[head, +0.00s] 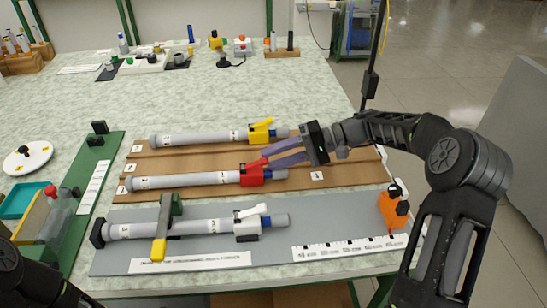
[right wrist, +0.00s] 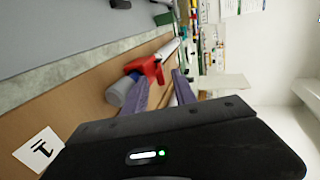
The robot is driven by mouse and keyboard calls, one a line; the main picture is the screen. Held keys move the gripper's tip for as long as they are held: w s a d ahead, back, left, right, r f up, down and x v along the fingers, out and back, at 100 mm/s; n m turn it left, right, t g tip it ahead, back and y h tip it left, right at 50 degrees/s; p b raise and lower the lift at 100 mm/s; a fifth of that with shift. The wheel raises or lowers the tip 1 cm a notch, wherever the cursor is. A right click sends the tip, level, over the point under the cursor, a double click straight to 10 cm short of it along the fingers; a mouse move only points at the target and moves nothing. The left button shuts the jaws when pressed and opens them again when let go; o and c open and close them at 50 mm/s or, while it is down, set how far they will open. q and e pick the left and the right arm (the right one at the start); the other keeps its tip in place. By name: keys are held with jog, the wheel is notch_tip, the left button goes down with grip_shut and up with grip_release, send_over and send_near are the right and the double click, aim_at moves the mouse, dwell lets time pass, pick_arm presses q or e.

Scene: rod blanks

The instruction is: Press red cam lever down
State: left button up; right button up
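The red cam lever (head: 251,166) sits on a red clamp (head: 256,176) around the middle grey rod (head: 190,180), near its right end. The lever slants up off the rod. My right gripper (head: 267,159) comes in from the right, its two purple fingers apart and empty, with the tips close beside the lever. I cannot tell whether they touch it. In the right wrist view the red clamp (right wrist: 149,70) shows beyond the fingers, with the grey rod end (right wrist: 120,90) left of them. My left gripper is out of view.
A rod with a yellow lever (head: 262,123) lies behind, and a rod with a white lever (head: 252,211) lies in front on a grey plate (head: 285,268). An orange block (head: 391,211) stands at the right. A green-based fixture (head: 87,205) is at left.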

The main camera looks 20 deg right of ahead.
jog(key=p+v, duration=0.2)
jog(key=v, duration=0.3)
jog(key=shift+d+r, duration=0.1)
jog(key=shift+r, duration=0.1)
jog(key=shift+p+v, duration=0.6)
jog(key=shift+v, duration=0.4)
jog(key=shift+s+f, duration=0.15)
jog(key=shift+f, duration=0.1)
